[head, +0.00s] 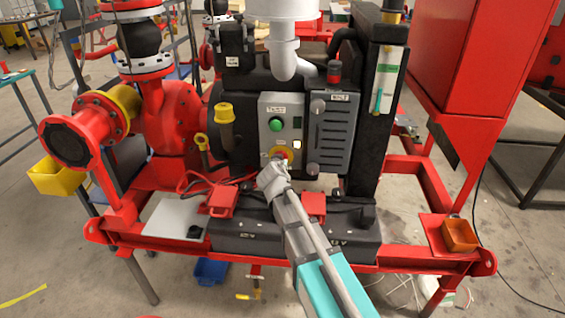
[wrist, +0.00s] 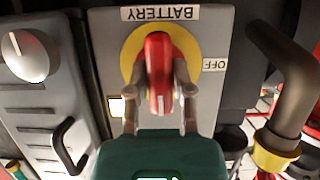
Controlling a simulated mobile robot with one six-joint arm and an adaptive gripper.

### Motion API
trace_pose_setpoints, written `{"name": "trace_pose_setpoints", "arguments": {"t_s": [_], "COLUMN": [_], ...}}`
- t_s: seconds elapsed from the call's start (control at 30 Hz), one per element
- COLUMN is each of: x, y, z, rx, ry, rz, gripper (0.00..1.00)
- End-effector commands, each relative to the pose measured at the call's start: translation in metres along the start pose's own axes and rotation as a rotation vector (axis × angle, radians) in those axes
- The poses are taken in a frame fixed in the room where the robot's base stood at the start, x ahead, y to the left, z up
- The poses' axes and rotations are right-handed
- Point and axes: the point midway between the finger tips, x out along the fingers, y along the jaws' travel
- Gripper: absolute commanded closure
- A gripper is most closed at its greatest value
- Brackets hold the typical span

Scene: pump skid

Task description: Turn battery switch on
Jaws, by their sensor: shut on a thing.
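That label is upside down in the wrist view. An OFF label (wrist: 214,65) sits to the right of the disc in that view. My gripper (wrist: 160,105) is shut on the red handle, one finger on each side. In the head view my gripper (head: 272,178) reaches the lower part of the grey control panel (head: 281,110) and hides most of the switch; some yellow disc (head: 281,152) shows above it.
A green button (head: 276,125) sits above the switch on the panel. A vented grey box (head: 330,135) stands close to its right. A brown pipe with a yellow end (wrist: 278,150) is close by in the wrist view. Red battery clamps (head: 222,202) and black batteries (head: 240,233) lie below.

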Motion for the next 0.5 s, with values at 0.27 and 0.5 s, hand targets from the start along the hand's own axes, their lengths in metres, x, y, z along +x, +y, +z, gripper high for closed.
{"name": "trace_pose_setpoints", "arguments": {"t_s": [0.27, 0.5], "x": [0.0025, 0.0027], "y": [-0.001, -0.0007], "z": [-0.0038, -0.004], "rx": [0.036, 0.037], "ry": [0.008, 0.008], "rz": [-0.02, -0.02], "gripper": [1.0, 1.0]}}
